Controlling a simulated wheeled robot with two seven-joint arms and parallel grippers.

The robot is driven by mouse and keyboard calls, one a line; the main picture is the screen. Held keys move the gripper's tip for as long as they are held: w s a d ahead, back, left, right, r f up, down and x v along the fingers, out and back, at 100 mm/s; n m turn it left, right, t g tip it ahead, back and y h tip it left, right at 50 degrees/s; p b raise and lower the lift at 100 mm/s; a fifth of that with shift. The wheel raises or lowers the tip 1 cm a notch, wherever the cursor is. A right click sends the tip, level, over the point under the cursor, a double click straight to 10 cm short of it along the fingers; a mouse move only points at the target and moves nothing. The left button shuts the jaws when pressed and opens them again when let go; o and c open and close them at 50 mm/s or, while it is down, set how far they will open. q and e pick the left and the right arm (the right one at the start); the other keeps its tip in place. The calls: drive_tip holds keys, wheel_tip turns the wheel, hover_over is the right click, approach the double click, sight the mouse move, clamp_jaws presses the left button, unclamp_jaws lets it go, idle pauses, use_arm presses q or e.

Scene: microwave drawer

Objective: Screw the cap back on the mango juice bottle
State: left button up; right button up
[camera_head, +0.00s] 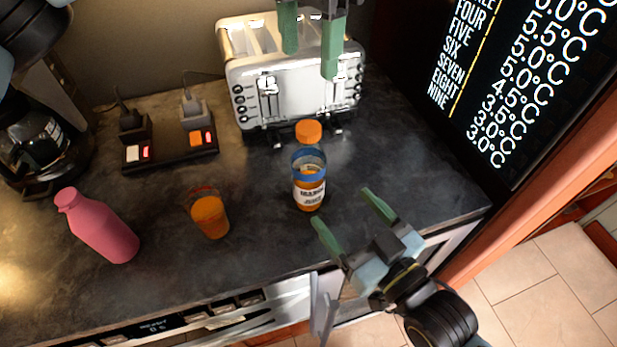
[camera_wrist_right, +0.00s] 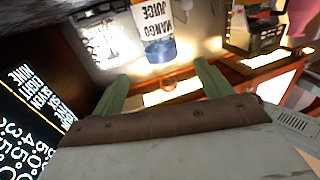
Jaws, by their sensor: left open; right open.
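The mango juice bottle (camera_head: 309,194) stands upright on the dark counter, with a blue upper part and a white label. The orange cap (camera_head: 308,131) shows just behind the bottle's open-looking top; whether they touch I cannot tell. The bottle is upside down in the right wrist view (camera_wrist_right: 157,25), with no cap visible on its blue end. My left gripper (camera_head: 310,58) is open and empty, above the cap and in front of the toaster. My right gripper (camera_head: 345,210) is open and empty, just right of the bottle; its fingers also show in the right wrist view (camera_wrist_right: 160,76).
A silver toaster (camera_head: 295,85) stands behind the bottle. A glass of orange juice (camera_head: 210,216) and a pink bottle (camera_head: 100,228) stand to the left. A power strip (camera_head: 172,152) and coffee maker (camera_head: 40,140) are at the back left. A dark screen (camera_head: 540,60) borders the right.

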drive_tip(key=shift+v, duration=0.85)
